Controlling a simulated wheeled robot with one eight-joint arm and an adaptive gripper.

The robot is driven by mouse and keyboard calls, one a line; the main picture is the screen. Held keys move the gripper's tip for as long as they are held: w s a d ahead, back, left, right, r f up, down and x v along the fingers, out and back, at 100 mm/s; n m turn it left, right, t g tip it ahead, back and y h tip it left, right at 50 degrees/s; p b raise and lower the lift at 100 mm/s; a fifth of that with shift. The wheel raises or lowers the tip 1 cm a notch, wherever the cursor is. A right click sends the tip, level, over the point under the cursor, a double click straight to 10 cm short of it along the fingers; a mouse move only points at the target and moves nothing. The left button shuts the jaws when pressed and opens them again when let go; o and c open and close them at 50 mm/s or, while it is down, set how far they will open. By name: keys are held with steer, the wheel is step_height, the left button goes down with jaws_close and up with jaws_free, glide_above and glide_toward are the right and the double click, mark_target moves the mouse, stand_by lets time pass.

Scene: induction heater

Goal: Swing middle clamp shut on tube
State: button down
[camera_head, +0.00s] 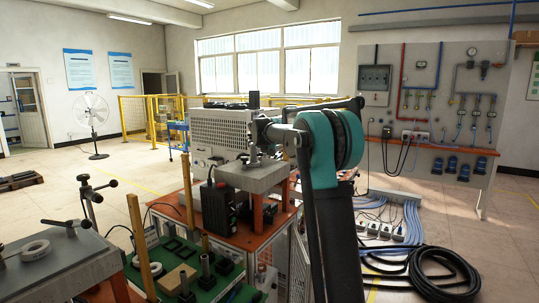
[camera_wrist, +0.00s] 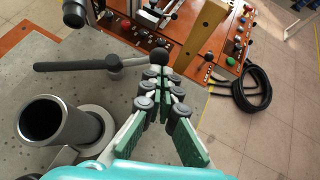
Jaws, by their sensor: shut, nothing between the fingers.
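In the wrist view my gripper (camera_wrist: 159,76) is shut with nothing between its green-padded fingers. Its tips are close to the round black knob (camera_wrist: 160,57) of a dark lever, which looks like the clamp handle (camera_wrist: 80,65). I cannot tell if they touch. The lever lies across the picture above a grey plate (camera_wrist: 70,90). A dark hollow tube (camera_wrist: 62,122) rises from a pale round collar on that plate, left of my gripper. The clamp's jaw is not clearly seen. In the head view my arm hides much of the grey block (camera_head: 262,178), and my fingers cannot be made out.
An orange bench (camera_head: 240,232) stands below the grey block. A green tray (camera_head: 190,275) with pegs and an upright wooden post (camera_head: 139,240) are in front. Another grey block (camera_head: 75,265) with a clamp is at left. Black hoses (camera_head: 440,275) lie on the floor at right.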

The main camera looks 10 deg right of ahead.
steer(key=shift+w+d, duration=0.65)
steer(key=shift+w, duration=0.35)
steer(key=shift+w+d, duration=0.2)
steer(key=shift+w, duration=1.55)
steer(key=shift+w+a, duration=0.1)
steer(key=shift+w, duration=0.15)
steer(key=shift+s, duration=0.15)
